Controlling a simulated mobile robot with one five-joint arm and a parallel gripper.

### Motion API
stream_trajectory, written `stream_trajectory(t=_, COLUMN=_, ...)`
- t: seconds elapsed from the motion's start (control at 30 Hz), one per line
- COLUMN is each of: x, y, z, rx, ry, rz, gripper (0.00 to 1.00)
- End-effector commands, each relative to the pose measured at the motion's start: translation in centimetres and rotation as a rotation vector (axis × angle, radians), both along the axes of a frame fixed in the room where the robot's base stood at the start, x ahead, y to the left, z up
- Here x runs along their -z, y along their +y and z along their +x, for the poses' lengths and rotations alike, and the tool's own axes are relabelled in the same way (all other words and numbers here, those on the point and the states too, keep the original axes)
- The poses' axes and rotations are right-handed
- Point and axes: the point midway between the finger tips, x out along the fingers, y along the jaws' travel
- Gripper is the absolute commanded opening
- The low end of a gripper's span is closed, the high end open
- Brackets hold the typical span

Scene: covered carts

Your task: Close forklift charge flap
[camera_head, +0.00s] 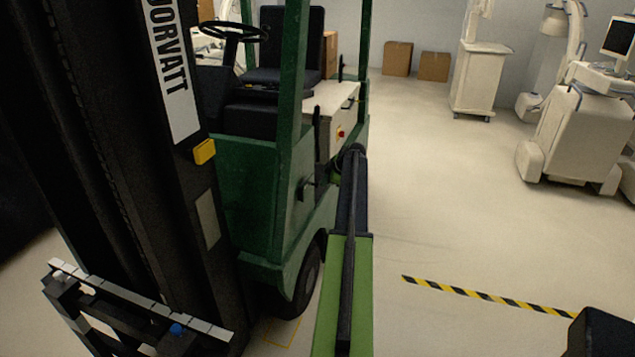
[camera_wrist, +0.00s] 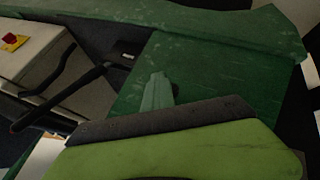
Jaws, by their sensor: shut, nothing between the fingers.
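The green forklift (camera_head: 255,185) stands at the left of the head view, its side running away behind my arm. In the wrist view a flat green panel of it (camera_wrist: 215,75) fills the middle. I cannot tell whether this panel is the charge flap, or how far a flap stands open. My gripper shows in the wrist view as a pale narrow tip (camera_wrist: 157,92). It is shut and empty, in front of the green panel; contact cannot be told. In the head view my arm's dark far end (camera_head: 353,155) is beside the forklift's side and hides part of it.
A black bar (camera_wrist: 62,95) and a red button on yellow (camera_wrist: 13,42) show left in the wrist view. The black mast (camera_head: 130,150) stands at the head view's left. Floor to the right is open, with a striped tape (camera_head: 490,297) and white medical carts (camera_head: 575,130) beyond.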

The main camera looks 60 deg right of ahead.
Motion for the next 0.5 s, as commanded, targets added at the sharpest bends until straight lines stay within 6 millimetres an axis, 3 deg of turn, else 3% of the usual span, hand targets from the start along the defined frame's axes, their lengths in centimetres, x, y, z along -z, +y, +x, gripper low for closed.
stream_trajectory(t=0.5, x=-0.02, y=0.54, z=0.52, rx=-0.01, ry=-0.001, rz=0.005, gripper=0.0)
